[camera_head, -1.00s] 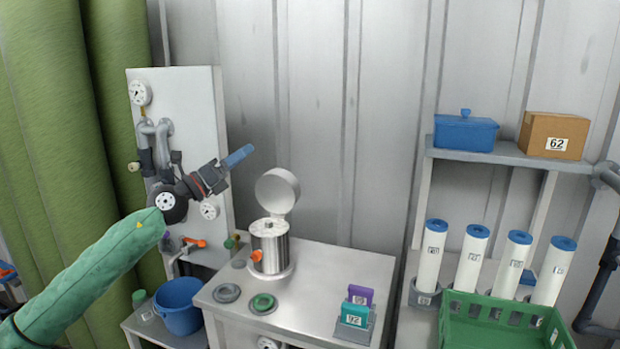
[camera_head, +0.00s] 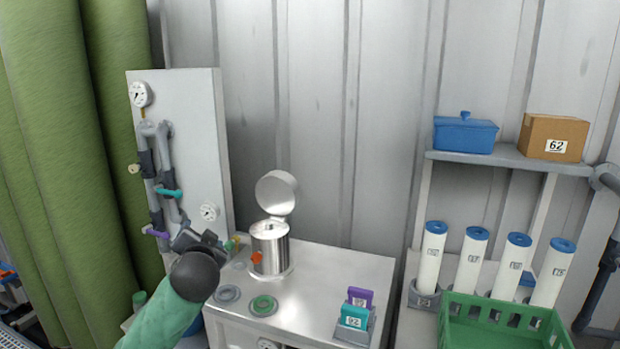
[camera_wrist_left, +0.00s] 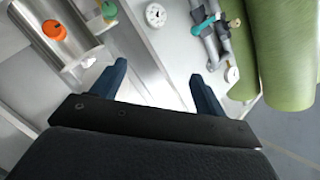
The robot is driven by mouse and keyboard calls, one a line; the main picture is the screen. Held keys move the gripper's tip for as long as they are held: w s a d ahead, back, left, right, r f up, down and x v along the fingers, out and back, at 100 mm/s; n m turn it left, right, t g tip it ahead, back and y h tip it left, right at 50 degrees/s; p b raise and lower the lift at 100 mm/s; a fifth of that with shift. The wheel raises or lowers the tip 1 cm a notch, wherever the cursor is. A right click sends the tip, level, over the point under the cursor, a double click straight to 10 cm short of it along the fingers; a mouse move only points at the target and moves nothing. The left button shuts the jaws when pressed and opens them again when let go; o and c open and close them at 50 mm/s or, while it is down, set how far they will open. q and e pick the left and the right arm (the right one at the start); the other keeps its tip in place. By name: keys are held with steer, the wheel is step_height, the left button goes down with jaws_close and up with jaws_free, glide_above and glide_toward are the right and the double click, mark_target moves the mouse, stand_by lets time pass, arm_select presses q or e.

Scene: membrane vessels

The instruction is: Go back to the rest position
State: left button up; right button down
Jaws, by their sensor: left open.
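My left gripper (camera_wrist_left: 157,88) is open, with nothing between its two dark blue fingers in the left wrist view. In the head view my green-sleeved left arm reaches up from the bottom, and its dark wrist is low in front of the valve panel (camera_head: 195,110). The fingers are mostly hidden there behind the wrist. A steel vessel (camera_head: 270,250) with its round lid raised stands on the bench just right of the gripper. The vessel also shows at the upper left of the left wrist view (camera_wrist_left: 75,50). My right gripper is in neither view.
The panel carries pipes, gauges and a teal handle (camera_head: 168,193). The bench (camera_head: 340,262) holds a grey ring (camera_head: 227,293), a green ring (camera_head: 263,305) and teal and purple cartridges (camera_head: 354,316). White tubes (camera_head: 431,256) and a green crate (camera_head: 500,311) are at right.

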arm_select(q)
steer(key=s+d+f+n+g+h, duration=0.15)
steer(key=s+d+f+g, duration=0.25)
steer(key=s+f, duration=0.6)
steer(key=s+d+f+g+h, duration=0.35)
steer(key=s+f, duration=0.45)
steer(key=f, duration=0.5)
steer(key=s+d+f+g, duration=0.1)
steer(key=s+f+g, duration=0.1)
steer(key=s+f, duration=0.4)
steer(key=s+d+f+n+g+p, duration=0.1)
steer(key=s+f, duration=0.5)
steer(key=s, duration=0.6)
steer(key=s+d+f+g+h, duration=0.1)
steer(key=s+d+f+g, duration=0.1)
steer(key=s+f, duration=0.3)
steer(key=s+g, duration=0.1)
steer(key=s, duration=0.3)
steer(key=shift+f+n+p, duration=0.35)
steer(key=shift+f, duration=0.05)
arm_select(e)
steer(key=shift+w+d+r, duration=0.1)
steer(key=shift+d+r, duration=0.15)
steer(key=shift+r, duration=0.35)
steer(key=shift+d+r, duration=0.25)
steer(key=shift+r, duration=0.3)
